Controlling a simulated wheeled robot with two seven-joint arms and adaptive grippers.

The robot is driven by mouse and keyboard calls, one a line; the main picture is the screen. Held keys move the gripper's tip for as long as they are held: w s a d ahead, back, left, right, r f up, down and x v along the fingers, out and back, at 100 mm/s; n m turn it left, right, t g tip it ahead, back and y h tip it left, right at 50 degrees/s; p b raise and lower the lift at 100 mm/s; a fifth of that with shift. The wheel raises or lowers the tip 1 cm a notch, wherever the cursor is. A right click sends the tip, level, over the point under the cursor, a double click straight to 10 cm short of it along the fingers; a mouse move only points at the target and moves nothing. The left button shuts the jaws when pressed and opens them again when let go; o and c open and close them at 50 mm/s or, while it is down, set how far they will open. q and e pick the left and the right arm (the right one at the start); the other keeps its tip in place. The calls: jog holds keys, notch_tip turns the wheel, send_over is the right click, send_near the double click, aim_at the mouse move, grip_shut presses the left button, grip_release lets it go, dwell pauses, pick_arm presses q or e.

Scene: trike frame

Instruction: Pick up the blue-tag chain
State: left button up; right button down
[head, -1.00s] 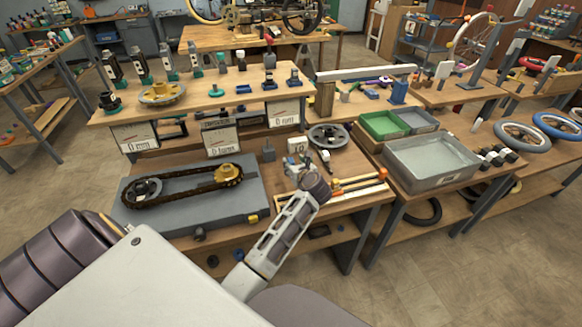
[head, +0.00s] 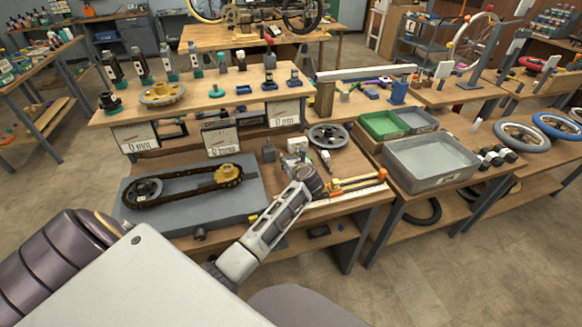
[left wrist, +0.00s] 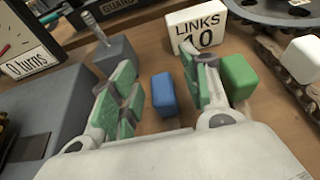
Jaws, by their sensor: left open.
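A small blue block (left wrist: 164,94), which looks like the blue tag, stands on the wooden bench between the spread fingers of my left gripper (left wrist: 160,88) in the left wrist view. The green-padded fingers are open, with a gap on both sides of the block. I cannot make out chain links at the blue block. In the head view my left gripper (head: 293,164) is over the bench, largely hidden by its own wrist. A green block (left wrist: 238,77) sits just right of the right finger. A white block (left wrist: 303,58) is beside a chain (left wrist: 275,55) further right. My right gripper is not seen.
A grey block with a pin (left wrist: 112,52) is close to the left finger. A grey board (head: 190,221) bears a chain on two sprockets. A dark chainring (head: 328,136) lies behind right; orange-tipped rods (head: 358,186) lie right.

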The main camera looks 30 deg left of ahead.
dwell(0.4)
pick_arm(q)
jog(key=c, duration=0.9)
grip_shut()
jog(key=shift+r, duration=0.15)
notch_tip(320, 180, up, 10)
